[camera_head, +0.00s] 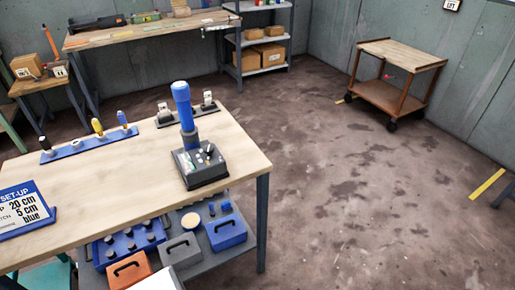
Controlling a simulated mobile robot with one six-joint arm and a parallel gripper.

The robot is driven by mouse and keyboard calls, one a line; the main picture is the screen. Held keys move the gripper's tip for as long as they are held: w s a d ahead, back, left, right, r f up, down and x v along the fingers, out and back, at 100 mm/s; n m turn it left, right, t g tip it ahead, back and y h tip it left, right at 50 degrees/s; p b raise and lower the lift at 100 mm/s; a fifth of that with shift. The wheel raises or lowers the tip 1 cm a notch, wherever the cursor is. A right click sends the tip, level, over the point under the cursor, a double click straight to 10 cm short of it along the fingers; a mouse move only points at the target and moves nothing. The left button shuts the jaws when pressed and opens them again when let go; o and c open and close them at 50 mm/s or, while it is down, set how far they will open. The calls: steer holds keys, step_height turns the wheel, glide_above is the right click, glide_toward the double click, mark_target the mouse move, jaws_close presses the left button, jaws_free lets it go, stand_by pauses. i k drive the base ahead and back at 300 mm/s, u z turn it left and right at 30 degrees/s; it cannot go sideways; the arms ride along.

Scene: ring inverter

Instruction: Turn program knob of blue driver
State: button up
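A driver with a dark box base (203,175) stands upright near the right end of the wooden table. A tall blue cylinder (182,105) with a dark grey collar rises from its back. My gripper is not in view.
Open floor (350,210) lies right; a cart (395,80) stands beyond.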

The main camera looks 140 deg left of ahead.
mark_target(208, 150)
steer(key=z, duration=0.35)
steer(key=k, duration=0.15)
steer(key=u, duration=2.3)
steer(key=k, duration=0.15)
steer(key=u, duration=2.45)
steer(key=k, duration=0.45)
steer(key=u, duration=0.7)
